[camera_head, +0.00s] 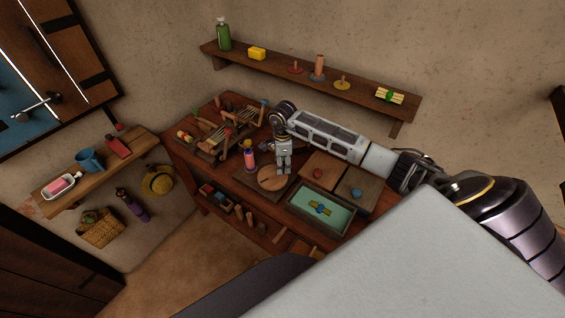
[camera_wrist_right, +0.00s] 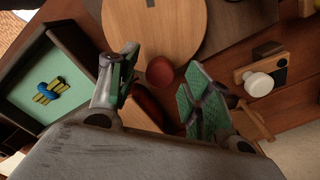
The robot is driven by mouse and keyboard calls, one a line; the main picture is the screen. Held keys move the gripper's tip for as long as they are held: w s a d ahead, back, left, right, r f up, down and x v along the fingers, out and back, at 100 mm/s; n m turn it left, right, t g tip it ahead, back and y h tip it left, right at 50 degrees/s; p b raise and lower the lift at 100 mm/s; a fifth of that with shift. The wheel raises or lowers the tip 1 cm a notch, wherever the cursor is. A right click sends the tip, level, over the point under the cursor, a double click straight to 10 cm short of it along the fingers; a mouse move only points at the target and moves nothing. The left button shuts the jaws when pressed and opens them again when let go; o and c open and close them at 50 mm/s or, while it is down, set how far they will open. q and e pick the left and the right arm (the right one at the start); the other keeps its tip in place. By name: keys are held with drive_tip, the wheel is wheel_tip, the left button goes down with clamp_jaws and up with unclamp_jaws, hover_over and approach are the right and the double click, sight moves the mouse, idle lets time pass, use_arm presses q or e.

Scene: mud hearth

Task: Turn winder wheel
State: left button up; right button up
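The winder wheel (camera_head: 273,179) is a round, light wooden disc on the workbench. It also shows at the top of the right wrist view (camera_wrist_right: 165,28). A red ball-shaped knob (camera_wrist_right: 159,72) sits at the disc's rim, above a dark reddish rounded piece. My right gripper (camera_head: 284,170) points down over the wheel's far edge. In the right wrist view its two fingers (camera_wrist_right: 160,88) stand apart on either side of the knob, with a gap to each side. Whether the knob lies fully between the fingertips in depth is unclear. My left gripper is out of view.
A teal-lined tray (camera_head: 297,208) holding a blue and yellow item lies just right of the wheel. Wooden boxes with a red and a blue knob (camera_head: 356,193) stand beyond it. A pink spool (camera_head: 249,158) stands close left of my gripper. A wall shelf (camera_head: 360,91) runs behind.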

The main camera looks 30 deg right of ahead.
drive_tip(key=c, duration=1)
drive_tip(key=shift+s+m, duration=0.15)
drive_tip(key=shift+m, duration=0.25)
